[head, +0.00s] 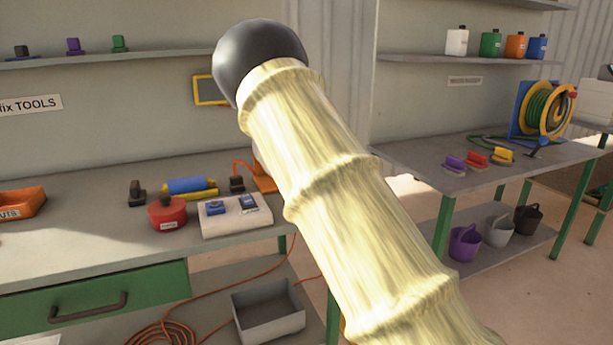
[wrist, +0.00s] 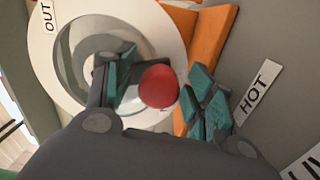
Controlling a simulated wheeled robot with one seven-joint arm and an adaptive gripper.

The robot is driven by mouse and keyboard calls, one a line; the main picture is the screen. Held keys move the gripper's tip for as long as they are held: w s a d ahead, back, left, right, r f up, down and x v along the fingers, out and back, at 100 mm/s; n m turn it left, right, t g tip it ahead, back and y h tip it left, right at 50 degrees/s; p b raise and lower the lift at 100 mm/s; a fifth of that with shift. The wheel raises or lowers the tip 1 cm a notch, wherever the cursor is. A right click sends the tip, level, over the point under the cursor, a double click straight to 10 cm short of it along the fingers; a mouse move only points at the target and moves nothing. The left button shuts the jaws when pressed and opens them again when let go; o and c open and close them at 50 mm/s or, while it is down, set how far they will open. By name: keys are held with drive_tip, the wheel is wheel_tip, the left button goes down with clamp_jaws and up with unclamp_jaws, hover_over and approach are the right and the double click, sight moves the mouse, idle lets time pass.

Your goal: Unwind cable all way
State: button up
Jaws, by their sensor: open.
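A white reel (wrist: 75,92) marked "OUT" fills the upper left of the wrist view, with an orange stand (wrist: 205,38) beside it. A red ball knob (wrist: 158,87) shows in front of the reel. My gripper (wrist: 163,80) is open, with one teal-padded finger on each side of the knob; I cannot tell whether either touches it. In the head view, my arm hides the gripper and most of the reel; part of the orange stand (head: 264,183) shows.
The left bench holds a red container (head: 167,214), a white block with blue devices (head: 238,226) and other small items. A grey bin (head: 268,312) sits below. A green hose reel (head: 543,108) stands on the right bench.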

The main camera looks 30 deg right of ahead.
drive_tip(key=s, duration=0.4)
drive_tip(key=s+a, duration=0.1)
drive_tip(key=s, duration=0.3)
drive_tip(key=s+a, duration=0.1)
drive_tip(key=s, duration=0.2)
drive_tip(key=shift+s+f, duration=0.2)
drive_tip(key=shift+s, duration=0.2)
